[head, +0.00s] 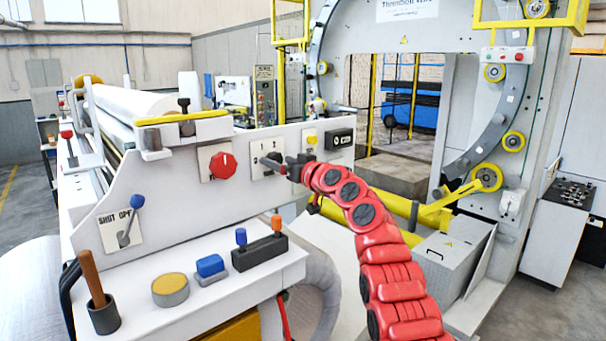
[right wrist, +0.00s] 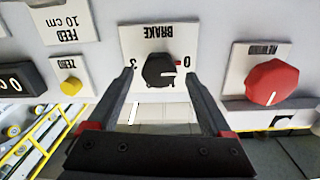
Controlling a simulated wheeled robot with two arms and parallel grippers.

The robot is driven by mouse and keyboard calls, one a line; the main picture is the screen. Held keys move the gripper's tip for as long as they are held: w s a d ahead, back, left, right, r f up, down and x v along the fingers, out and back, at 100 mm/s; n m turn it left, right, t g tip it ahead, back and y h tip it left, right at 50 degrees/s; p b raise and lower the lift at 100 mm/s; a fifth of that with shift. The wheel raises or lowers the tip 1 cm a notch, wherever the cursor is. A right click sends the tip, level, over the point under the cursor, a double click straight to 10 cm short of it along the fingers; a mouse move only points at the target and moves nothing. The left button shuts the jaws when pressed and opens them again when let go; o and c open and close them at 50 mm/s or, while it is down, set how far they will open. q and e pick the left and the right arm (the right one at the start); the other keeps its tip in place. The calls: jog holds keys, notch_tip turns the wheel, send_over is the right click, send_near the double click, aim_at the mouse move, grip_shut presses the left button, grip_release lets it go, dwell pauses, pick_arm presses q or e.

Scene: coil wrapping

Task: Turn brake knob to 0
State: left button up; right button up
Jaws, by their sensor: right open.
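The black brake knob (right wrist: 158,70) sits on a white plate (right wrist: 135,52) marked BRAKE, which appears upside down in the right wrist view. A 0 shows at the plate's right and a 3 at its left. A small reddish mark shows at the knob's right side, towards the 0. My right gripper (right wrist: 158,80) is open, with one finger on each side of the knob; I cannot tell whether they touch it. In the head view the right gripper (head: 283,166) is at the brake plate (head: 259,158) and partly hides the knob. My left gripper is out of view.
A red knob (head: 222,166) is beside the brake plate, and a yellow button (head: 311,140) is on its other side. A lower ledge (head: 215,292) carries a yellow button, a blue switch and small levers. A large ring machine (head: 460,80) stands behind.

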jog(key=b+v, duration=0.8)
jog(key=v, duration=0.9)
jog(key=shift+b, duration=0.35)
jog(key=shift+w+d+f, duration=0.1)
jog(key=shift+w+f, duration=0.05)
jog(key=shift+f, duration=0.05)
